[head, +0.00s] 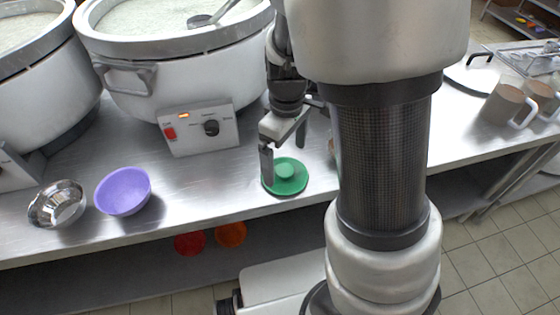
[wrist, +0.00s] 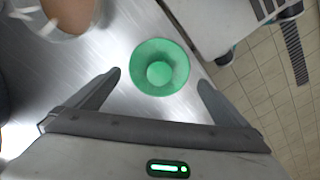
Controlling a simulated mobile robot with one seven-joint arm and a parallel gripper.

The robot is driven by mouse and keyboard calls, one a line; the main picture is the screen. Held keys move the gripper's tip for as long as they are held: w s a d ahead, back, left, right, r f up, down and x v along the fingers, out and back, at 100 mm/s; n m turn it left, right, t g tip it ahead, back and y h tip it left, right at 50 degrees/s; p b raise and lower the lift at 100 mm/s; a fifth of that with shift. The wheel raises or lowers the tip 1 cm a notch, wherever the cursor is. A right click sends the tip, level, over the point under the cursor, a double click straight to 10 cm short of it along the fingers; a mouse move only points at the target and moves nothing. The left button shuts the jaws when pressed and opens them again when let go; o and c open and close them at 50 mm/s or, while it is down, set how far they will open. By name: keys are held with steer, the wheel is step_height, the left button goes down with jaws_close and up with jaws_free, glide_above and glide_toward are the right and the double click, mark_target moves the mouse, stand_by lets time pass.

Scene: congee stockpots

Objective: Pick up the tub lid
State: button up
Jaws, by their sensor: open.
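The tub lid (head: 291,186) is a green disc with a raised round knob in its middle. It lies flat on the steel counter, near the front edge, in the head view. In the wrist view the lid (wrist: 160,49) shows from above, just ahead of my fingers and between their lines. My gripper (head: 284,150) is open and empty, with its fingers pointing down above the lid. The fingertips also show in the wrist view (wrist: 160,79), one to each side of the lid's near part. My arm hides the counter to the right of the lid.
A purple bowl (head: 123,191) and a metal bowl (head: 57,204) stand to the left. A large stockpot (head: 170,75) with a control box (head: 199,128) stands behind. Brown mugs (head: 503,103) are far right. A brown object (wrist: 70,12) in something clear shows in the wrist view.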

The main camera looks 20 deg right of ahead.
mark_target(286, 170)
step_height(286, 170, down, 5)
steer(key=shift+d+f+b, duration=0.1)
steer(key=shift+b, duration=0.8)
steer(key=shift+c, duration=0.3)
steer(key=c, duration=0.6)
steer(key=shift+c, duration=0.2)
